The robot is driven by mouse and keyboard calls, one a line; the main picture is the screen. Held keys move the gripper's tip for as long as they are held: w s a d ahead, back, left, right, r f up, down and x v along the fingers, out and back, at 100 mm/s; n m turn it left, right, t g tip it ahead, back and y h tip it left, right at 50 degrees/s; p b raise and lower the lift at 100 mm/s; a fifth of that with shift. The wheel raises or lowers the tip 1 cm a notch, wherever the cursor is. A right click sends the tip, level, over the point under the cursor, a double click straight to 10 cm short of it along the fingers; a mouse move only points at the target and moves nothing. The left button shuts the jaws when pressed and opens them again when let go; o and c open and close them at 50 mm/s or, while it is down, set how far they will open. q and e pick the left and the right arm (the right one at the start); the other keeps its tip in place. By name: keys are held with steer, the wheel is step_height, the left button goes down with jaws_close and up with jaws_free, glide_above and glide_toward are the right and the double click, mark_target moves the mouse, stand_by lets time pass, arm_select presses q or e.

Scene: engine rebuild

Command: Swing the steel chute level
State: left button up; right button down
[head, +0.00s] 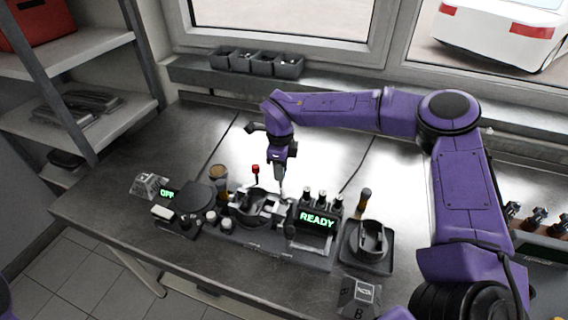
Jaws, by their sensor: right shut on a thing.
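My right gripper (281,188) reaches down from the purple arm to the middle of the dark fixture (262,247) on the steel bench. It is shut on a small grey metal part (271,209), which looks like the steel chute. The jaws hide much of it, and I cannot tell its exact tilt. A lit green READY display (317,220) faces me just right of the chute. My left gripper is not in view.
A round dark plate (196,196) and an OFF display (168,193) are at left. A red-topped lever (256,170) stands behind the fixture. A black tray with a ring part (372,238) sits at right. The bench's left rear (175,135) is clear.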

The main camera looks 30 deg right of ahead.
steer(key=shift+w+a+r+n+p, duration=0.1)
steer(key=shift+a+n+p, duration=0.2)
steer(key=shift+n, duration=0.4)
steer(key=c, duration=0.9)
jaws_free()
steer(key=shift+r, duration=0.4)
step_height(320, 180, up, 10)
steer(key=b, duration=0.2)
steer(key=shift+f+b, duration=0.2)
steer(key=shift+b, duration=0.1)
